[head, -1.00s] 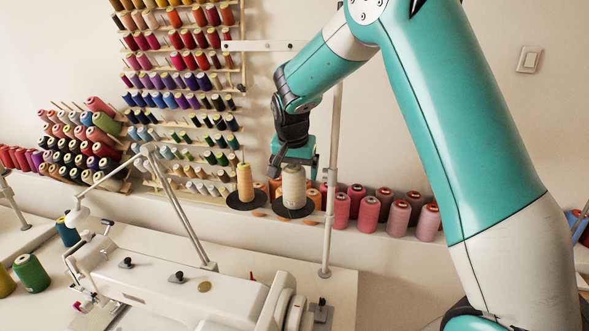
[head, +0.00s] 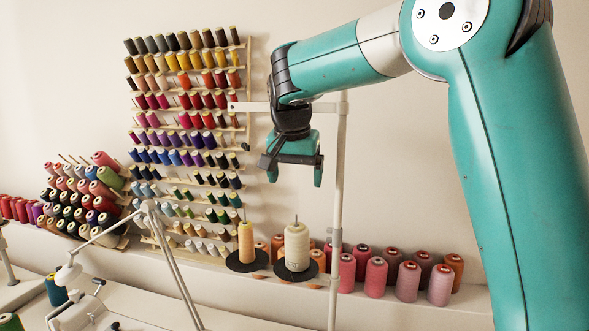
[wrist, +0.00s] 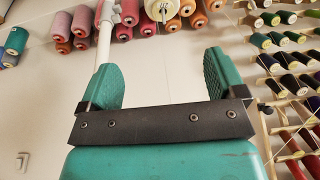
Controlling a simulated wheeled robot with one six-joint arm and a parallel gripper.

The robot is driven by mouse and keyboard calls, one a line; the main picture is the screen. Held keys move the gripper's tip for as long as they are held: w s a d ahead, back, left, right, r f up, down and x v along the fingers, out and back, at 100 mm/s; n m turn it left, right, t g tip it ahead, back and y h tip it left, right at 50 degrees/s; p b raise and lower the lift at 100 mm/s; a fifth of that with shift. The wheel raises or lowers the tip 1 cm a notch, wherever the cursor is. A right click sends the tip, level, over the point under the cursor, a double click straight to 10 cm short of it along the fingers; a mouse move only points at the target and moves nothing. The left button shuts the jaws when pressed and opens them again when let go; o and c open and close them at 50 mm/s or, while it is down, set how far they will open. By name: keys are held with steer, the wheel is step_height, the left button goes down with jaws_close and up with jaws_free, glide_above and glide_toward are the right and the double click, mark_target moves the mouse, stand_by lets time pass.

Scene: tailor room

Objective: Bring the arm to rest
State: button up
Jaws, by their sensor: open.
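My gripper (head: 294,172) hangs in the air in the head view, above a cream thread cone (head: 297,247) and a yellow-orange thread cone (head: 246,243). Both cones stand on round black discs, and my gripper is clear of them. In the wrist view the two green fingers of my gripper (wrist: 161,80) are spread wide apart with nothing between them. The cream cone (wrist: 161,10) also shows at the top of the wrist view, beyond the fingers.
A wall rack (head: 247,100) of coloured spools stands behind and left of my gripper. A pale upright pole (head: 337,190) stands just right of it. Several pink and red cones (head: 407,281) line the ledge. Part of a sewing machine (head: 80,312) shows lower left.

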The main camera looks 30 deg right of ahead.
steer(key=shift+v, duration=0.95)
steer(key=s+a+f+n+g+y, duration=0.1)
steer(key=s+a+f+n+y, duration=0.1)
steer(key=s+a+n, duration=0.3)
steer(key=s+a+f+n+y, duration=0.2)
steer(key=s+a+f+n, duration=0.3)
steer(key=s, duration=0.9)
steer(key=s+a+f+n+g+y, duration=0.1)
steer(key=s+a+f+n, duration=0.3)
steer(key=s, duration=0.6)
steer(key=a+n+y, duration=0.1)
steer(key=a+n, duration=0.1)
steer(key=a, duration=0.1)
steer(key=shift+g, duration=0.3)
steer(key=shift+w, duration=0.1)
